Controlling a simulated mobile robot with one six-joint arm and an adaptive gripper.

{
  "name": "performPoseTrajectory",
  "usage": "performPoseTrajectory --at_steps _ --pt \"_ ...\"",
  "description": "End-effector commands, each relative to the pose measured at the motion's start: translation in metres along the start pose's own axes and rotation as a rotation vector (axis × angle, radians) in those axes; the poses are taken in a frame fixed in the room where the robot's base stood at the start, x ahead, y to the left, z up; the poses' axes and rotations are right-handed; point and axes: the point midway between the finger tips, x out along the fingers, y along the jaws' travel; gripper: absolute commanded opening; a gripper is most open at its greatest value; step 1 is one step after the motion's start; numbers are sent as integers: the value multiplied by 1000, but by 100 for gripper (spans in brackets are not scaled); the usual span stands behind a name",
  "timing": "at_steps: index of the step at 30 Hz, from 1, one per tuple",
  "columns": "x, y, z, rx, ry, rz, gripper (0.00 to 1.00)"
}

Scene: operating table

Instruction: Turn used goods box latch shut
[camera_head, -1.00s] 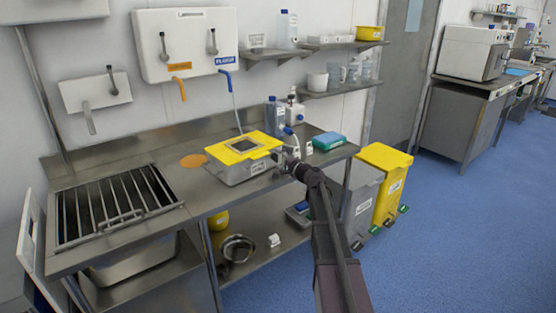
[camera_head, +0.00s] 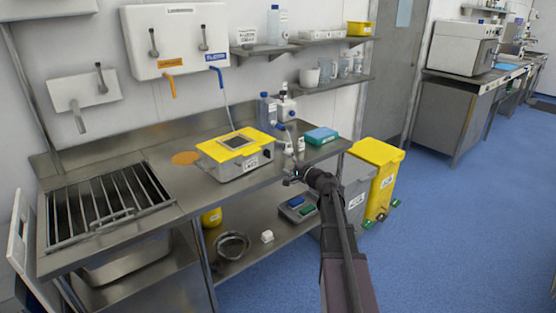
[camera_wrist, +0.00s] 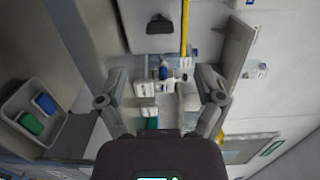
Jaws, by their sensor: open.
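The used goods box (camera_head: 228,168) is a grey box with a yellow lid (camera_head: 240,143), standing closed on the steel worktop. A small dark latch (camera_head: 266,154) sits on its right end. In the wrist view the box (camera_wrist: 148,42) is at the top, with the dark latch (camera_wrist: 160,24) on its grey face beside the yellow lid edge (camera_wrist: 185,25). I cannot tell whether the latch is turned shut. My gripper (camera_head: 292,178) is open and empty, right of the box near the worktop's front edge, apart from the latch. Its fingers (camera_wrist: 160,88) also show in the wrist view.
Bottles (camera_head: 268,108) stand behind the box. A teal pack (camera_head: 321,135) lies to its right. A sink with a grate (camera_head: 95,205) is at left. Grey and yellow bins (camera_head: 378,165) stand right of the worktop. A lower shelf (camera_head: 250,250) holds a bowl and trays.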

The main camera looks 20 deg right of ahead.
Motion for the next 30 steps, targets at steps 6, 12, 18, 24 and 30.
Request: performPoseTrajectory --at_steps 6,12,18,24,30 --pt "-26 0 1 0 1 0 86" --pt "-34 0 0 0 -1 0 86" --pt "-34 0 0 0 -1 0 86" --pt "-34 0 0 0 -1 0 86" --pt "-33 2 4 -6 -9 8 86"
